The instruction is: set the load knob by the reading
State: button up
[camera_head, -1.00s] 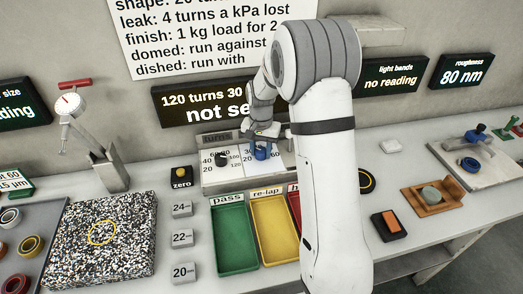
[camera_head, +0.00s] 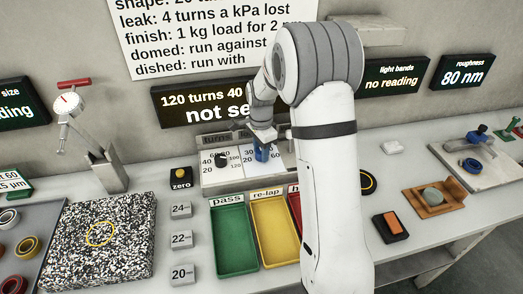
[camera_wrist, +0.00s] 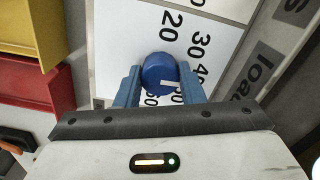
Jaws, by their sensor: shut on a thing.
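The load knob (camera_wrist: 158,70) is blue and round with a white pointer mark. In the wrist view the mark points right, towards the larger numbers past 40; the exact number is partly hidden. In the head view the blue knob (camera_head: 262,153) stands on the right dial of the white panel (camera_head: 236,176). My gripper (camera_wrist: 160,78) is shut on the knob, one blue finger on each side. It also shows in the head view (camera_head: 262,143), above the knob. The dark display (camera_head: 207,103) reads "120 turns 40" and "not se…", the rest hidden behind my arm.
The black turns knob (camera_head: 221,162) is close on the left. Green (camera_head: 233,240) and yellow (camera_head: 274,230) trays lie in front, with a red one partly behind my arm. A wall sheet (camera_head: 210,35) lists rules, including "finish: 1 kg load for 2…", cut off by my arm.

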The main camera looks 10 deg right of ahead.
jog(key=shift+m, duration=0.3)
jog(key=o, duration=1)
jog(key=shift+r, duration=0.1)
notch_tip(320, 180, up, 8)
jog(key=shift+f, duration=0.15)
dwell(0.3)
jog(key=s+r+n+t, duration=0.1)
jog(key=s+r+n, duration=0.2)
jog(key=s+n, duration=0.4)
jog(key=s+r+n+t, duration=0.1)
jog(key=s+r+n, duration=0.2)
jog(key=s+n, duration=0.5)
jog(key=s, duration=1.3)
jog(key=shift+s+d+t+p, duration=0.2)
jog(key=shift+s+t+p, duration=0.1)
jog(key=shift+p, duration=0.05)
